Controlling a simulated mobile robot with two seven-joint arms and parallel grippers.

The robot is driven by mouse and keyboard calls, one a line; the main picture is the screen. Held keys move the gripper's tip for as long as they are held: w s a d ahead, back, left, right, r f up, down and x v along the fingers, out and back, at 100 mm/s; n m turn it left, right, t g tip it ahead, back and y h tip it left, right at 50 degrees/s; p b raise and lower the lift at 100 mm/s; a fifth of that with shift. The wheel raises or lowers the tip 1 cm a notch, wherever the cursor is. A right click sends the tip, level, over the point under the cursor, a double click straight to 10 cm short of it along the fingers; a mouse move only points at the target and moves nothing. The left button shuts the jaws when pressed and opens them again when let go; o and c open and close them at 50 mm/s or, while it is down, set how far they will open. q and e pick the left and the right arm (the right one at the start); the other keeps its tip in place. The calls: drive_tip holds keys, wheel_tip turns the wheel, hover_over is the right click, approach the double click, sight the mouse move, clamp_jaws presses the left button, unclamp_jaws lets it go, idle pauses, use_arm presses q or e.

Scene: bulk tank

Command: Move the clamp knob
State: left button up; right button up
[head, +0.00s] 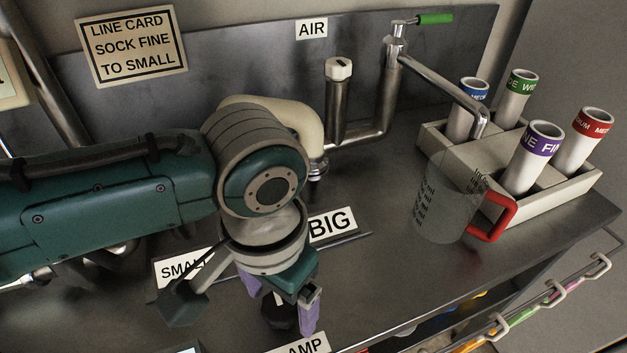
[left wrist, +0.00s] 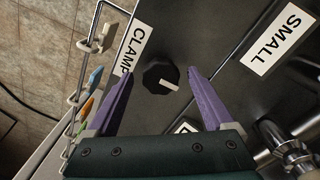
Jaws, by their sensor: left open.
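The clamp knob (left wrist: 160,77) is a black, faceted dial with a pale pointer mark, set on the dark metal bench top beside the CLAMP label (left wrist: 135,43). In the left wrist view it appears between the tips of my left gripper (left wrist: 160,90), whose two purple fingers are spread apart. In the head view, my left gripper (head: 281,299) points down over the knob (head: 280,318), which is partly hidden by the gripper. I cannot tell whether the fingers touch it. My right gripper is not in view.
SMALL (head: 182,268) and BIG (head: 331,226) labels lie behind the gripper. A clear jug with a red handle (head: 441,208) and a divided rack (head: 560,197) of colour-banded tubes stand at right. A pipe with a green lever (head: 434,19) rises behind. A rail with hooks (head: 515,316) runs along the front.

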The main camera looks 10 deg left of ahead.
use_arm(q)
drive_tip(key=shift+f, duration=0.35)
drive_tip(key=c, duration=1.4)
drive_tip(key=shift+o, duration=0.2)
